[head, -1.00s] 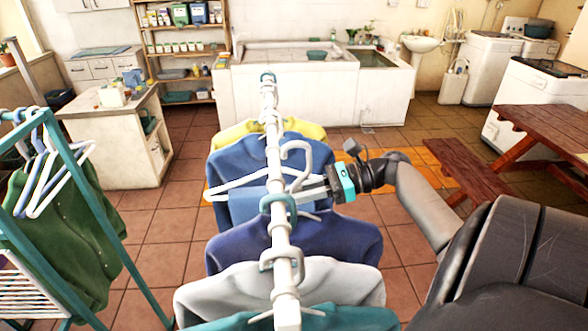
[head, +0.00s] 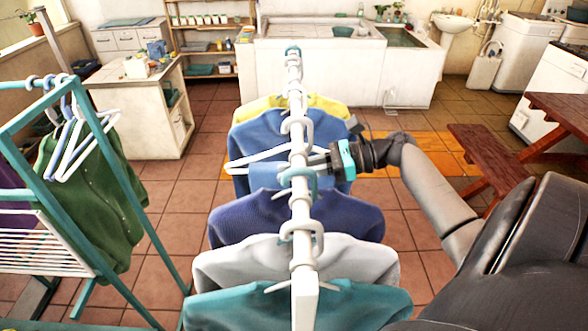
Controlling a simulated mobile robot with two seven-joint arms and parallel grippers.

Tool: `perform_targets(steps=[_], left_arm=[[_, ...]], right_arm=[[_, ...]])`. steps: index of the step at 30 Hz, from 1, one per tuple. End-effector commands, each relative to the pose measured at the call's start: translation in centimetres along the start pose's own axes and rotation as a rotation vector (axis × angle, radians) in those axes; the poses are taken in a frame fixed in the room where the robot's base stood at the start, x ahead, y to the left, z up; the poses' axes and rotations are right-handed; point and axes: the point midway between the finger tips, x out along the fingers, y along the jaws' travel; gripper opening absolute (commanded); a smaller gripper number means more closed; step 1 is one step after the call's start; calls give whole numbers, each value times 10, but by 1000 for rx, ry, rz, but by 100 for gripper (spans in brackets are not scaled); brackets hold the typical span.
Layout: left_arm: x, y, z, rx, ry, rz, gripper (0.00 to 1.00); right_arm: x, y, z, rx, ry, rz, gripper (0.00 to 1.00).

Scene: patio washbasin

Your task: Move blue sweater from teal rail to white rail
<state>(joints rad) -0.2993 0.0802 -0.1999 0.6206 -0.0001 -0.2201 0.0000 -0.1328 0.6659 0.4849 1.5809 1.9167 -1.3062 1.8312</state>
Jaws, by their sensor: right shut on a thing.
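The blue sweater (head: 272,132) hangs on a white hanger (head: 255,162) at the white rail (head: 297,205), between a yellow garment and a navy one. The hanger's grey-white hook (head: 297,125) shows at the rail and looks to be over it; whether it bears the weight I cannot tell. My right gripper (head: 322,163) reaches in from the right and is shut on the hanger just below the hook, beside the rail. The teal rail (head: 22,97) stands at the left with bare white hangers (head: 80,145) and a green garment (head: 105,195). My left gripper is out of view.
On the white rail also hang a yellow garment (head: 325,103), a navy one (head: 345,220), a light grey one (head: 365,262) and a teal one (head: 365,305). A picnic bench (head: 485,160) stands at the right. Tiled floor (head: 180,205) is free between the rails.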

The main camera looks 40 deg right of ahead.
Motion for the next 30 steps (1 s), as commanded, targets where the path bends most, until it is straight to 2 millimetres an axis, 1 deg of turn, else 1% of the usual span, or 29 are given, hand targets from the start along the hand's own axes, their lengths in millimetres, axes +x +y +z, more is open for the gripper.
perform_targets(steps=[3,10,24,30], left_arm=[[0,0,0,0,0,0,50],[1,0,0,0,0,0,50],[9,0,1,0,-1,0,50],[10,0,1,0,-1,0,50]], right_arm=[[0,0,2,-3,-4,-1,0],[0,0,0,-2,-4,-1,0],[5,-1,-20,-1,-5,-1,0],[6,0,-23,-3,-5,-1,0]])
